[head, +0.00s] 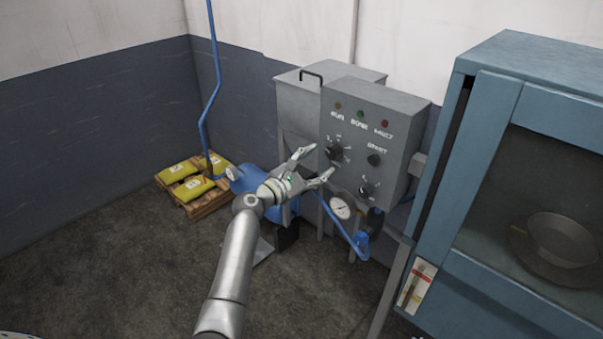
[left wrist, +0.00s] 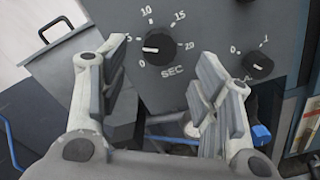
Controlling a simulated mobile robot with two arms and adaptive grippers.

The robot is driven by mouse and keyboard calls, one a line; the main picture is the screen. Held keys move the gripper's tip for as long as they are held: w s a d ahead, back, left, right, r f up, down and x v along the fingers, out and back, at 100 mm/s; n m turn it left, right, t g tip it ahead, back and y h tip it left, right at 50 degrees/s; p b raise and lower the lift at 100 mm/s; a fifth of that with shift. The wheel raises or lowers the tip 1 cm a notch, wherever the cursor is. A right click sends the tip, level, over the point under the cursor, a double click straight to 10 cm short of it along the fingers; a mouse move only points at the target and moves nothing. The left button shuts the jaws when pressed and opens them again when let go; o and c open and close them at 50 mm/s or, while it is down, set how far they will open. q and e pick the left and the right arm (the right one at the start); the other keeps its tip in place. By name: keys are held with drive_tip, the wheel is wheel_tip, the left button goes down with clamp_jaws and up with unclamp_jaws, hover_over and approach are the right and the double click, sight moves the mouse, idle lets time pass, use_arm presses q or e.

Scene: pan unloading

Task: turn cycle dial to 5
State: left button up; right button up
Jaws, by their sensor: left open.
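The dial (left wrist: 158,45) is a black round knob on the grey control box (head: 400,110), with a scale from 0 to 20 marked SEC in the left wrist view. Its white pointer line points left, around between 0 and 5. In the head view this dial (head: 334,151) is at the box's left side. My left gripper (head: 316,162) is open in front of the box, close to the dial; in the left wrist view its fingers (left wrist: 160,85) stand apart, below and to either side of the knob. No contact shows.
A second dial (left wrist: 258,66) marked 0 and 1 is to the right. A pressure gauge (head: 341,207) and blue pipe are below. A blue cabinet (head: 470,190) stands at right.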

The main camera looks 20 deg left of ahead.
use_arm(q)
drive_tip(key=shift+v, duration=2.7)
drive_tip(key=s+d+f+m+g+y+b, duration=0.1)
drive_tip(key=s+f+m+g+b, duration=0.1)
drive_tip(key=f, duration=1.1)
drive_tip(key=s+d+f+m+g+y+b, duration=0.1)
drive_tip(key=s+f+m+g, duration=0.2)
drive_tip(key=f, duration=0.9)
drive_tip(key=s+f+m+g+y+b, duration=0.1)
drive_tip(key=s+f+m, duration=0.1)
drive_tip(key=s+f, duration=0.35)
drive_tip(key=s+d+f+m+g+b, duration=0.1)
drive_tip(key=s+f+m+g, duration=0.15)
drive_tip(key=f, duration=0.65)
drive_tip(key=s+f+m+g+y+b, duration=0.1)
drive_tip(key=s+f+m, duration=0.1)
drive_tip(key=s+f, duration=0.45)
drive_tip(key=s+f+m+g+y+b, duration=0.1)
drive_tip(key=s+f+m+g+b, duration=0.2)
drive_tip(key=s+f+m, duration=1)
drive_tip(key=s+f+m+g, duration=0.1)
drive_tip(key=s+f, duration=0.3)
drive_tip(key=s, duration=0.4)
drive_tip(key=s+f+m+g+b, duration=0.1)
drive_tip(key=s+f, duration=0.3)
drive_tip(key=s, duration=0.5)
drive_tip(key=s+f+m+g+y+b, duration=0.1)
drive_tip(key=s+f, duration=0.3)
drive_tip(key=s, duration=0.5)
drive_tip(key=shift+s, duration=0.25)
